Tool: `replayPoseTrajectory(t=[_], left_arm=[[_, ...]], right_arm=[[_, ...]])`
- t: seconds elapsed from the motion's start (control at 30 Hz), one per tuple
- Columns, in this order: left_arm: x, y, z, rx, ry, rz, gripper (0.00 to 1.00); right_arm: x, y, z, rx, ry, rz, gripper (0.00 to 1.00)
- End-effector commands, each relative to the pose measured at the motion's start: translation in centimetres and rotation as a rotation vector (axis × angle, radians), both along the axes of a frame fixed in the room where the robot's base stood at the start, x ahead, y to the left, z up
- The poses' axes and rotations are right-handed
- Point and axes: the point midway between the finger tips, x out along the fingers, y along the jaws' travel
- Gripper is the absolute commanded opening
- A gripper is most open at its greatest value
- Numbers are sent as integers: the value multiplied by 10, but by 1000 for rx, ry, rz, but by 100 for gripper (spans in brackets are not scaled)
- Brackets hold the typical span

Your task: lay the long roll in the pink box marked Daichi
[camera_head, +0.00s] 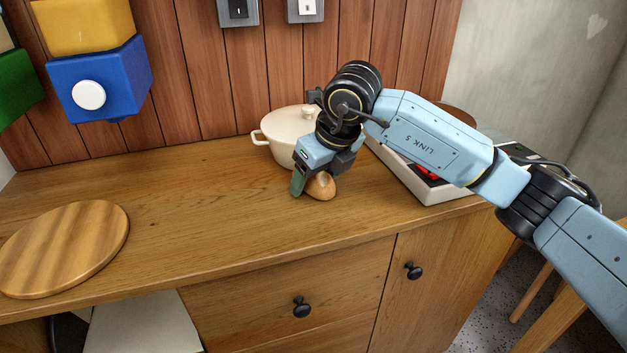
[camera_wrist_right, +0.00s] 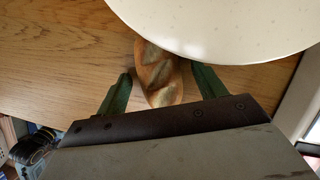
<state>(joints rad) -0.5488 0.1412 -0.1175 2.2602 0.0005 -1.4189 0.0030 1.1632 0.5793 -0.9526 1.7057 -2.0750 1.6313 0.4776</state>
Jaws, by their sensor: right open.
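The long roll (camera_head: 321,187), a golden-brown bread with pale scores, lies on the wooden counter in front of a cream pot. It also shows in the right wrist view (camera_wrist_right: 158,72). My right gripper (camera_head: 306,181) is down at the roll. Its two green fingers stand apart, one on each side of the roll, with a visible gap on both sides in the wrist view. In the head view one finger shows beside the roll and the gripper hides part of it. I see no pink box and no Daichi mark. My left gripper is not in view.
The cream pot (camera_head: 283,127) stands close behind the roll. A round wooden board (camera_head: 65,246) lies at the left. A white-sided tray (camera_head: 438,194) with something red stands at the right, partly behind my arm. The counter between board and roll is clear.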

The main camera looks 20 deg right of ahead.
Motion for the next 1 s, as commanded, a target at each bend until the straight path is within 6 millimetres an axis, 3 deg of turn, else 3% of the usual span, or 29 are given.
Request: replayPoseTrajectory(t=[0.07, 0.37, 0.47, 0.83, 1.0], left_arm=[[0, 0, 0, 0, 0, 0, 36], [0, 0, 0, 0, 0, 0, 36], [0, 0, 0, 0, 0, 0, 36], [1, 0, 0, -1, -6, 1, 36], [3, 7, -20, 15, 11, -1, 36]], right_arm=[[0, 0, 0, 0, 0, 0, 62], [0, 0, 0, 0, 0, 0, 23], [0, 0, 0, 0, 0, 0, 18], [-6, -3, 8, -1, -1, 1, 18], [-21, -11, 22, -2, -1, 0, 18]])
